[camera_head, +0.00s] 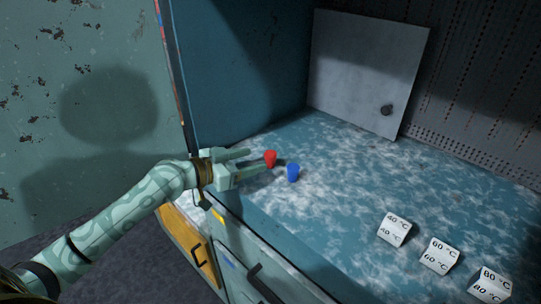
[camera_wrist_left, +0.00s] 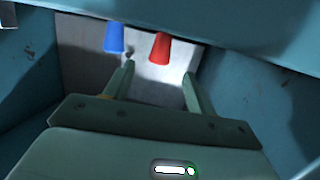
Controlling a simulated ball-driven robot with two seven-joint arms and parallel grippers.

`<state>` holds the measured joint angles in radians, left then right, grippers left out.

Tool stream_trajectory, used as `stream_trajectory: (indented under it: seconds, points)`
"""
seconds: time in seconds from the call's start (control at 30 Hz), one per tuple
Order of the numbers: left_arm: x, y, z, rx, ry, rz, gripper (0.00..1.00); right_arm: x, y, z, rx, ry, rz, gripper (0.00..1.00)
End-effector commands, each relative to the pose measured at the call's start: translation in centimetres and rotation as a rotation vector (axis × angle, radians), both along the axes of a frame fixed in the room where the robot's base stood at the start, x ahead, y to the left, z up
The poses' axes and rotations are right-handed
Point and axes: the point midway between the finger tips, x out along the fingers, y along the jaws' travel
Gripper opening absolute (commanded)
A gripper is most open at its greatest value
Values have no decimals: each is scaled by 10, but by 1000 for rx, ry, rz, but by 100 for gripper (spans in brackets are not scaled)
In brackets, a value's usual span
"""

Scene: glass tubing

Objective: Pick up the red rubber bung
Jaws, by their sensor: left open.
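The red rubber bung (camera_head: 270,158) stands on the blue, white-smeared bench top near its left edge. My left gripper (camera_head: 259,159) is open, with its fingers pointing at the bung from the left. In the left wrist view the red bung (camera_wrist_left: 160,48) shows in the gap between the two fingers (camera_wrist_left: 158,70), around or just past their tips. I cannot tell whether either finger touches it. Nothing is held. The lower part of the bung is partly hidden by a finger in the head view. My right gripper is not in view.
A blue bung (camera_head: 293,172) stands close to the right of the red one; in the wrist view it (camera_wrist_left: 114,37) is just outside the left finger. Folded temperature cards (camera_head: 395,229) lie at front right. A grey panel (camera_head: 366,70) leans at the back. The middle bench is clear.

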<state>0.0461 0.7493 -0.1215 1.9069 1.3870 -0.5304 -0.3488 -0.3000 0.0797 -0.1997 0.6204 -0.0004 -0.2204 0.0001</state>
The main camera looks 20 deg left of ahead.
Motion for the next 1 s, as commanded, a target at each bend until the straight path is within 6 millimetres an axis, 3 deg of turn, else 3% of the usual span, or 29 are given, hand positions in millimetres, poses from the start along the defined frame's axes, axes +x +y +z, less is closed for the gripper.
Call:
stream_trajectory:
  seconds: [0.23,0.53,0.57,0.7,1.0]
  points:
    - [32,-19,-9,-6,0,1,56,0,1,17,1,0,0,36]
    - [38,-23,-14,-2,1,-1,56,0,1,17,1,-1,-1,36]
    - [38,-23,-14,-2,1,-1,50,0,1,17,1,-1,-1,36]
    - [38,-23,-13,-2,1,0,11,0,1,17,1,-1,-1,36]
    - [38,-23,-13,-2,1,0,8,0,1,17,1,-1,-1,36]
